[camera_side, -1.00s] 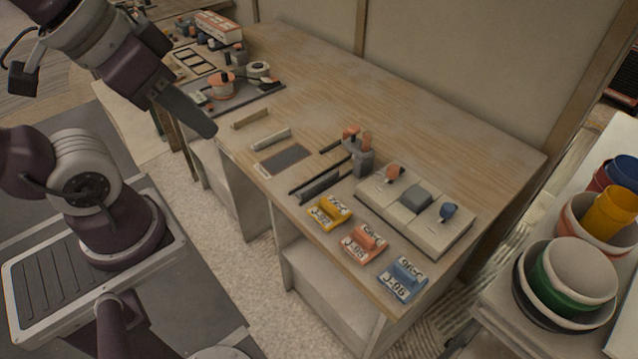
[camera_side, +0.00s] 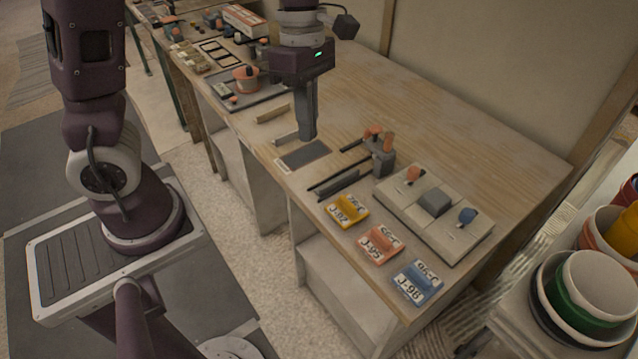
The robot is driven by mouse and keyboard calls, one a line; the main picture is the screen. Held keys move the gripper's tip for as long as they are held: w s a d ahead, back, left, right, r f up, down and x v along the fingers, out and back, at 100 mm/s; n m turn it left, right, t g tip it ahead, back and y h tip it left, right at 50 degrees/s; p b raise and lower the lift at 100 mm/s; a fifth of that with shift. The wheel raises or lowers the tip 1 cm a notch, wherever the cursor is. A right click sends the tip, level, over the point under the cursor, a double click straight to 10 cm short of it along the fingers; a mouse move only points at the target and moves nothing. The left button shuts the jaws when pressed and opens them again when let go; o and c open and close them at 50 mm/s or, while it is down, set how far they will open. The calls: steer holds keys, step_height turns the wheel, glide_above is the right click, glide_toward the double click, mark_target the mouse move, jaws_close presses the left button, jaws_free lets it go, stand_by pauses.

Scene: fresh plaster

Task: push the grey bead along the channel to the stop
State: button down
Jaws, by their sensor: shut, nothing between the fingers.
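My gripper (camera_side: 307,138) points straight down over the workbench (camera_side: 440,130), its fingers together and empty. Its tips are close to a light rail (camera_side: 286,138) and the far edge of a dark rectangular pad (camera_side: 303,154); I cannot tell whether they touch anything. A second light rail (camera_side: 272,113) lies farther back. Two dark rails (camera_side: 338,187) lie side by side nearer the front right. I cannot tell which rails form the channel or which part is the stop. I cannot make out the grey bead; it may be too small or hidden by my gripper.
A grey fixture with orange knobs (camera_side: 382,160) stands right of the pad. Yellow (camera_side: 346,211), orange (camera_side: 380,246) and blue (camera_side: 417,283) labelled pieces line the front edge. The bench's back right is clear.

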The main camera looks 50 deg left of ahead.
mark_target(342, 178)
steer(key=w+a+f+n+g, duration=0.1)
steer(key=f+n, duration=0.3)
steer(key=f, duration=0.3)
steer(key=w+a+f+n+g+y, duration=0.1)
steer(key=a+f+n, duration=0.1)
steer(key=f+n, duration=0.2)
steer(key=w+a+f+n+y, duration=0.1)
steer(key=f+n, duration=0.4)
steer(key=f, duration=0.6)
steer(key=shift+w+a+g, duration=0.25)
steer(key=shift+w+g, duration=0.15)
steer(key=shift+w, duration=0.6)
steer(key=w, duration=0.7)
steer(key=shift+w, duration=0.1)
